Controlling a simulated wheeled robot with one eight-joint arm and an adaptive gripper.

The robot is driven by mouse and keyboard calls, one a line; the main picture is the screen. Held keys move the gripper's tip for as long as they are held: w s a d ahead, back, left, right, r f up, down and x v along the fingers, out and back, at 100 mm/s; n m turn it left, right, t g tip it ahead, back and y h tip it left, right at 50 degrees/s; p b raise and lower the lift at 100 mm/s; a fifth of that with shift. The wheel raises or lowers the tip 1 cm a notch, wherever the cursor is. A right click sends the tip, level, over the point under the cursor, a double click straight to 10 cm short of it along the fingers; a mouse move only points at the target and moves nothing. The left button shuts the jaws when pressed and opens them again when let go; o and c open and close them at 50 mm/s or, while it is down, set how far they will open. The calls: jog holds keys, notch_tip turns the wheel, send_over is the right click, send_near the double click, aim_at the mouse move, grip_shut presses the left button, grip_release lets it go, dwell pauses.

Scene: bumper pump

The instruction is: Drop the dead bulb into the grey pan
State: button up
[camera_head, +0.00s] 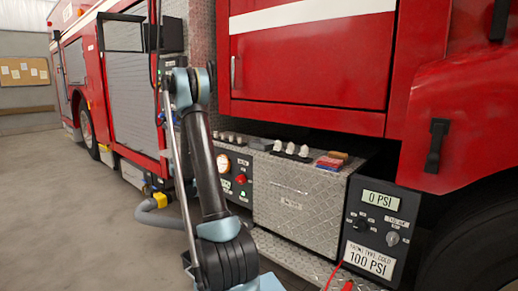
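Several small whitish bulb-like pieces (290,148) stand in a row in a dark holder on top of the diamond-plate box. I cannot tell which is the dead bulb. A small grey flat piece (262,143) lies left of them; it may be the grey pan, but it is too small to be sure. More small pale pieces (230,139) stand further left above the control panel. My arm rises in front of the panel, left of the box. My gripper does not show, so its state and whether it holds anything are hidden.
A diamond-plate box (297,205) sits under the red overhang (306,112) of the fire truck. Small red and blue packets (330,162) lie on its right top. A gauge box reading 0 PSI (378,225) stands right. Open floor (60,220) lies left, beside a grey hose (160,219).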

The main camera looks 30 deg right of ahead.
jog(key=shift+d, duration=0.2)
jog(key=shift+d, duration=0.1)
